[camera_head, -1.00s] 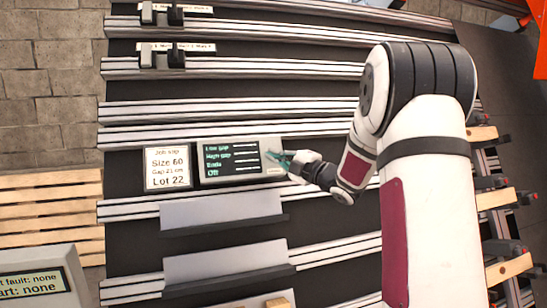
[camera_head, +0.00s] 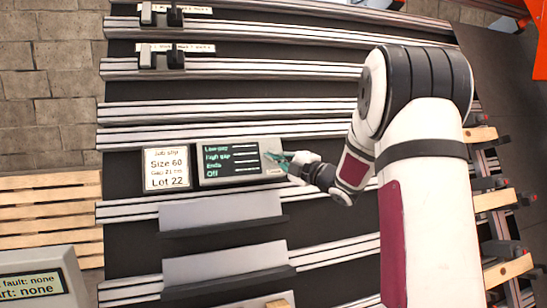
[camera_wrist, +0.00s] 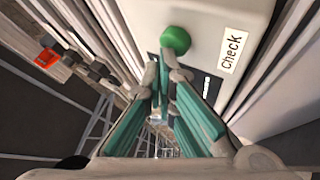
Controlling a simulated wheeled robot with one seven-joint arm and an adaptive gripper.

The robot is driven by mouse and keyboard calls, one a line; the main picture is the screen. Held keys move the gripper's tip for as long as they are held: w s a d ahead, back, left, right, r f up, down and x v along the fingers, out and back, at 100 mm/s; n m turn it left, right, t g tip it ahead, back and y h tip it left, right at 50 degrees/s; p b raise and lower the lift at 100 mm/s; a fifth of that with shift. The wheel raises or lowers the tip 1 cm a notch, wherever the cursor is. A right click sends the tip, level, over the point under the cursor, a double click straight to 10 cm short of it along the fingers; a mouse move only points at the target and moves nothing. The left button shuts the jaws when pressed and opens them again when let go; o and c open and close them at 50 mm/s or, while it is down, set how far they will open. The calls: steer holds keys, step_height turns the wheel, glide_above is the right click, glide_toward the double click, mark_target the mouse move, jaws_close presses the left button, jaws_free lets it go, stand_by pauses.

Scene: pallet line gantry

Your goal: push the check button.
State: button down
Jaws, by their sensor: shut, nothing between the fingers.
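The check button is a round green button (camera_wrist: 175,40) on a pale grey box face in the wrist view, beside a white label reading "Check" (camera_wrist: 232,45). The box is the display panel (camera_head: 198,165) in the head view, with a dark screen of text lines. My gripper (camera_wrist: 162,65) is shut and empty, its teal fingers pointing at the button with the tips just below it in the picture. I cannot tell whether they touch it. In the head view my gripper (camera_head: 275,157) is at the panel's right end and hides the button there.
A job slip card (camera_head: 166,169) reading Size 60, Lot 22 stands left of the panel. Pale rails (camera_head: 230,110) run across the dark frame above and below. Two grey trays (camera_head: 220,210) sit below the panel. A grey display box (camera_head: 50,258) is at lower left.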

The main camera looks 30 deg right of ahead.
steer(key=shift+w+f, duration=0.1)
steer(key=shift+w, duration=0.05)
stand_by(0.5)
steer(key=shift+s+a+r+p, duration=0.15)
steer(key=shift+s+r+p, duration=0.25)
steer(key=shift+s, duration=0.4)
steer(key=shift+r, duration=0.1)
steer(key=s, duration=0.1)
steer(key=s+a+r+p, duration=0.1)
steer(key=s+r+p, duration=0.1)
steer(key=s, duration=0.1)
steer(key=shift+s+a+r, duration=0.1)
steer(key=shift+a, duration=0.05)
stand_by(0.7)
